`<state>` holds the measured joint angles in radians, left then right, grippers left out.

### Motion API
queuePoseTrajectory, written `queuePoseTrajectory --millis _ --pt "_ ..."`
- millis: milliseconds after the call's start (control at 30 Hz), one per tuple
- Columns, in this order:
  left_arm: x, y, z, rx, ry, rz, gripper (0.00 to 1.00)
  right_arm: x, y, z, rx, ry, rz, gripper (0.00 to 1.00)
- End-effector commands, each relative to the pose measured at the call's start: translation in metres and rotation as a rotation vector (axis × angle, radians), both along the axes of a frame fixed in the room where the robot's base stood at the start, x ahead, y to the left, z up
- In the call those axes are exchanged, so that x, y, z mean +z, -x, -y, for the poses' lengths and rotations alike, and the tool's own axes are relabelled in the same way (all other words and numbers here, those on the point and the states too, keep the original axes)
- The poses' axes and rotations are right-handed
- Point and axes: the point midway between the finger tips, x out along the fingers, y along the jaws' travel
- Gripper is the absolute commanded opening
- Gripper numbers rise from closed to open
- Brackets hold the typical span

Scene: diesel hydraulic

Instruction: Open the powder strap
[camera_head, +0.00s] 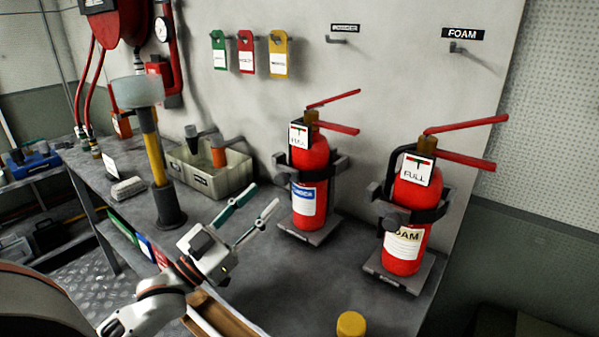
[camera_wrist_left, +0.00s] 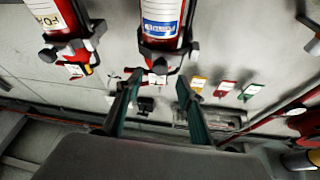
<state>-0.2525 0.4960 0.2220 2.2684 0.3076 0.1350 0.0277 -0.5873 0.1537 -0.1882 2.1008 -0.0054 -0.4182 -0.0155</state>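The powder extinguisher (camera_head: 310,199), red with a blue and white label, stands upright in a bracket on the bench. A dark strap (camera_head: 312,174) runs around its body and appears closed, with a knob at its left side. In the left wrist view the extinguisher (camera_wrist_left: 162,14) appears upside down, with the strap (camera_wrist_left: 166,44) across it. My left gripper (camera_head: 265,195) is open and empty, its two green-edged fingers to the left of the extinguisher and apart from it. The fingers (camera_wrist_left: 157,88) also show in the left wrist view. My right gripper is not in view.
The foam extinguisher (camera_head: 408,229) stands strapped in its bracket to the right. A grey bin (camera_head: 208,177) and a yellow-handled hammer (camera_head: 153,155) stand to the left. Coloured tags (camera_head: 246,54) hang on the wall. A yellow cap (camera_head: 351,324) is at the front edge.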

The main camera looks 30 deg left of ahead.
Motion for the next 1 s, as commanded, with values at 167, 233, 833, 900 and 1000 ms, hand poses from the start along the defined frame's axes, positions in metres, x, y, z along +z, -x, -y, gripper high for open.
queuePoseTrajectory --millis 167,233,833,900,1000 --pt "0.004 -0.009 0.002 0.001 0.001 0.002 0.38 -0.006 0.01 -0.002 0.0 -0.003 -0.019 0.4" --pt "0.008 -0.016 0.003 0.0 0.0 0.003 0.38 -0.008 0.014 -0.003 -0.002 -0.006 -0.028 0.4" --pt "0.028 -0.07 0.014 0.0 0.001 -0.002 0.38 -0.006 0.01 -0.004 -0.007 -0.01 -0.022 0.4" --pt "0.028 -0.071 0.014 0.0 0.001 -0.003 0.38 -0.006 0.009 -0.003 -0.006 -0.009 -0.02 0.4" --pt "0.028 -0.071 0.014 0.0 0.001 -0.003 0.38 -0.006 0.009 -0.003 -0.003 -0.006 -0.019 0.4"
